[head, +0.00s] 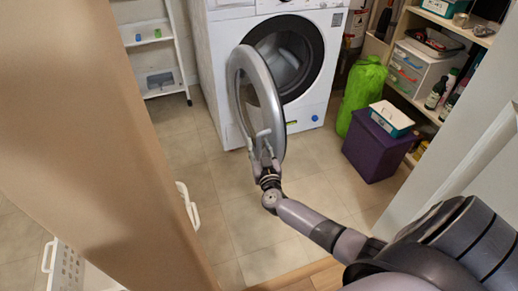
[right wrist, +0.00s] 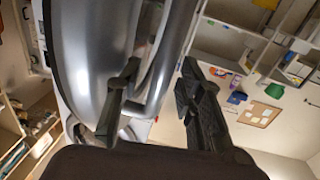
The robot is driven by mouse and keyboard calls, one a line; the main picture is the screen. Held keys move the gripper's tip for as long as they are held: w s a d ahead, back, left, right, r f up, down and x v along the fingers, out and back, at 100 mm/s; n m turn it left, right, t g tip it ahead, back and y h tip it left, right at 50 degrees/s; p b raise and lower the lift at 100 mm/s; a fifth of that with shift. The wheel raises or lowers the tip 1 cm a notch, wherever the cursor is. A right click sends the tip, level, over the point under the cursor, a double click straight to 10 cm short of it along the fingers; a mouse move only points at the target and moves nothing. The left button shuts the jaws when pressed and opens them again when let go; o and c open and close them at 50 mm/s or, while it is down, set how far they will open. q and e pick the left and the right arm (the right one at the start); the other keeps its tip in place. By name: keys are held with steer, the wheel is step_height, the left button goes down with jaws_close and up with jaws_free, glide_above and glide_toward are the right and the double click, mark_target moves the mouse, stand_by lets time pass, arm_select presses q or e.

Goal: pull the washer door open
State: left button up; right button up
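The white washer (head: 230,70) stands at the back with its dark round opening (head: 290,55) showing. Its round door (head: 240,85), grey-rimmed, is swung well open toward me, on the left of the opening. My right gripper (head: 265,150) is at the lower edge of the door. In the right wrist view, the door (right wrist: 85,60) fills the left side. Whether the left finger touches the door I cannot tell. My left gripper is out of view.
A green bag (head: 362,85) and a purple box (head: 375,150) with a white-and-blue tub (head: 391,120) stand right of the washer. Shelves (head: 440,60) line the right wall. A white rack (head: 155,45) stands at left. The tiled floor (head: 240,205) before the washer is clear.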

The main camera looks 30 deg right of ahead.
jaws_close()
stand_by(0.5)
stand_by(0.4)
